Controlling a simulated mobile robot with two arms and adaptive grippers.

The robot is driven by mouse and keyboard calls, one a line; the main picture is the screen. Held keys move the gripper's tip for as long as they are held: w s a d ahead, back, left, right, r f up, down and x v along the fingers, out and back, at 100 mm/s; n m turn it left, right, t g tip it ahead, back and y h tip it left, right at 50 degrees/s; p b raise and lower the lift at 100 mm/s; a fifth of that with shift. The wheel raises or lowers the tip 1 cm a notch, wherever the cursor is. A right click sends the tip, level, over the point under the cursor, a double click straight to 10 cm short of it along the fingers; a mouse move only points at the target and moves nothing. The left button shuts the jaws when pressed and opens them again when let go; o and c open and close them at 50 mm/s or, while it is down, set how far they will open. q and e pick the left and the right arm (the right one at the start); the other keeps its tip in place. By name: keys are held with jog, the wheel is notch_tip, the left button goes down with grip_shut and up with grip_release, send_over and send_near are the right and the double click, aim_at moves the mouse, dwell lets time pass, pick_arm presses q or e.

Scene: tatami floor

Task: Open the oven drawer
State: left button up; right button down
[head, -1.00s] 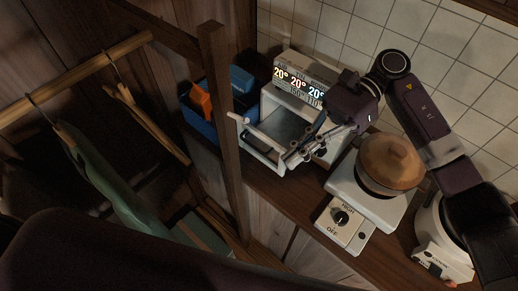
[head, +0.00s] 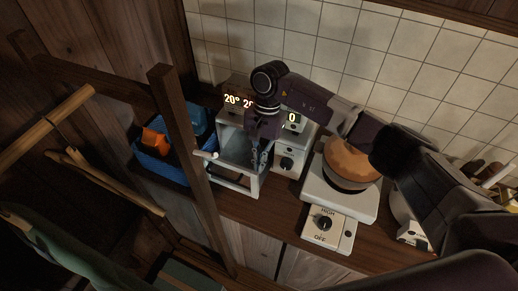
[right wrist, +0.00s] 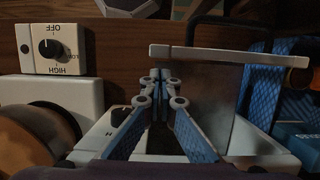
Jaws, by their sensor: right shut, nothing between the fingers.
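The white oven (head: 291,160) stands on the wooden counter, with a dial on its front and a lit display reading 20° above. Its drawer (head: 252,187) stands out from the body toward me, with a pale interior and a white front bar. The bar (right wrist: 230,55) crosses the upper right of the right wrist view. My right gripper (head: 258,160) points down at the right part of the drawer, behind the front bar. In the right wrist view its blue fingers (right wrist: 160,82) meet at the tips and hold nothing. Contact with the drawer cannot be told. My left gripper is out of view.
A hotplate (head: 328,222) with a brown-lidded pot (head: 350,160) stands to the right. A blue bin (head: 160,165) with an orange item stands left. A dark wooden post (head: 190,165) rises close before the drawer's left side; hangers hang further left.

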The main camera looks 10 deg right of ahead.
aim_at(252, 183)
jog(key=p+x, duration=0.1)
jog(key=x, duration=0.2)
jog(key=shift+a+f, duration=0.15)
jog(key=shift+a, duration=0.05)
jog(key=shift+s+f, duration=0.1)
jog(key=shift+f, duration=0.25)
jog(key=shift+s+a+f+b, duration=0.1)
jog(key=shift+s+a+b, duration=0.15)
jog(key=shift+b, duration=0.15)
jog(key=shift+s+a+b, duration=0.35)
jog(key=shift+s+b, duration=0.15)
jog(key=shift+s, duration=0.1)
jog(key=shift+s+a+b, duration=0.4)
jog(key=shift+s+b, duration=0.05)
jog(key=shift+s, duration=0.15)
jog(key=shift+s+a, duration=0.2)
jog(key=shift+s, duration=0.2)
